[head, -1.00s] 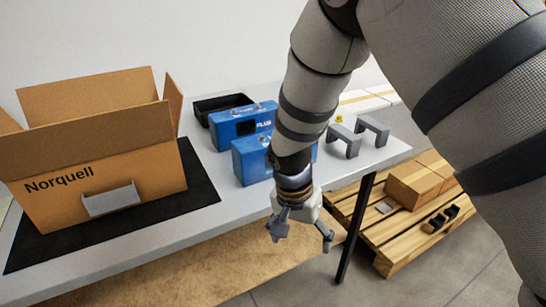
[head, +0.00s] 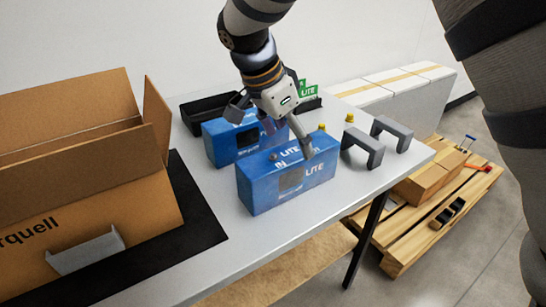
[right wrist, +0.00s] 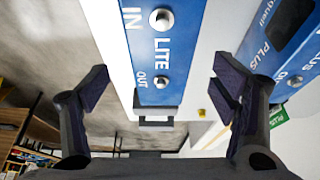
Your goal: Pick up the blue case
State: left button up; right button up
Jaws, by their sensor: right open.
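A blue case (head: 290,182) with LITE lettering stands upright near the table's front edge. A second blue case (head: 228,140) stands just behind it to the left; in the right wrist view a blue case (right wrist: 284,50) lettered PLUS shows at the upper right. My right gripper (head: 270,127) is open above the front case, with its fingers spread and pointing down. In the right wrist view the LITE case (right wrist: 160,60) lies between the two open fingers (right wrist: 163,88), with clear gaps on both sides. My left gripper is not in view.
An open cardboard box (head: 90,190) stands on a black mat (head: 195,210) at the left. A black tray (head: 185,110) lies behind the cases. Two grey brackets (head: 362,143) stand to the right. A pallet (head: 420,235) with boxes is beyond the table.

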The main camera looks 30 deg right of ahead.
aim_at(295, 162)
jog(key=x, duration=0.4)
jog(key=a+x, duration=0.1)
jog(key=x, duration=0.2)
jog(key=shift+f, duration=0.3)
jog(key=shift+d+f, duration=0.1)
jog(key=shift+f, duration=0.2)
jog(key=c, duration=1.7)
jog(key=shift+r, duration=0.1)
grip_shut()
jog(key=shift+r, duration=0.1)
